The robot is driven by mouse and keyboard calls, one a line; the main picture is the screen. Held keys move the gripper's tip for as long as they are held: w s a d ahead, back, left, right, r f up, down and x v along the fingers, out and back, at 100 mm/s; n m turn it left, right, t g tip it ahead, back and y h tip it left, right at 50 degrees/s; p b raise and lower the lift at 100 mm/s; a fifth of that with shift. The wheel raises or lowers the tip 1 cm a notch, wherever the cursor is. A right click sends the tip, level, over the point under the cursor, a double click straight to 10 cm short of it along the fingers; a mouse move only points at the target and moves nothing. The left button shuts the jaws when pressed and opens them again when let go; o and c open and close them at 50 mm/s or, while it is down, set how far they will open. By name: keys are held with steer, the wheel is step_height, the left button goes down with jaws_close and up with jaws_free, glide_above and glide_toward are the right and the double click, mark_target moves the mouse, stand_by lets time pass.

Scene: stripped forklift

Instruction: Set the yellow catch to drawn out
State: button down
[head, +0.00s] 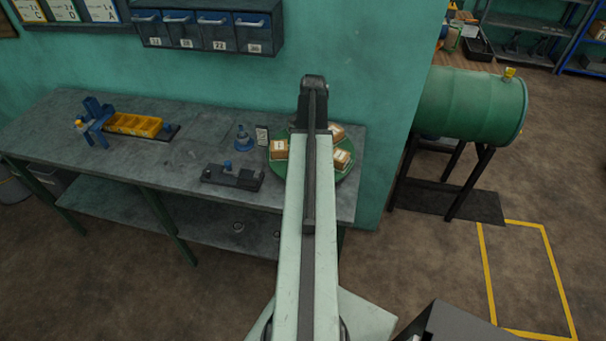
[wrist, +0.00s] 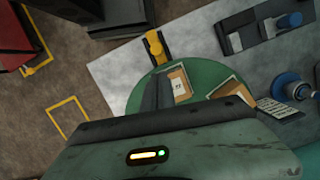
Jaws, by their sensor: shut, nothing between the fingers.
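A yellow catch (wrist: 154,45) sits on a narrow dark base near the edge of the grey bench (wrist: 115,75) in the wrist view. Its rounded yellow part lies across the base; I cannot tell how far out it is drawn. In the head view my arm hides this spot. My gripper (wrist: 160,82) shows as a dark shut shape over the green round tray, just below the catch in the wrist view. It is empty and seems apart from the catch. The gripper tip is not clear in the head view.
The green round tray (head: 278,168) carries several small boxes. A dark fixture with a blue knob (head: 232,178) and a blue-topped part (head: 243,140) stand left of it. A yellow bin (head: 133,125) is further left.

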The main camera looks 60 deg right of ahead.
steer(key=shift+s+f, duration=0.1)
steer(key=b+x, duration=1)
stand_by(0.3)
steer(key=shift+s+a, duration=0.2)
steer(key=shift+a, duration=0.55)
steer(key=shift+s+a, duration=0.25)
steer(key=shift+a, duration=0.5)
steer(key=shift+d, duration=0.1)
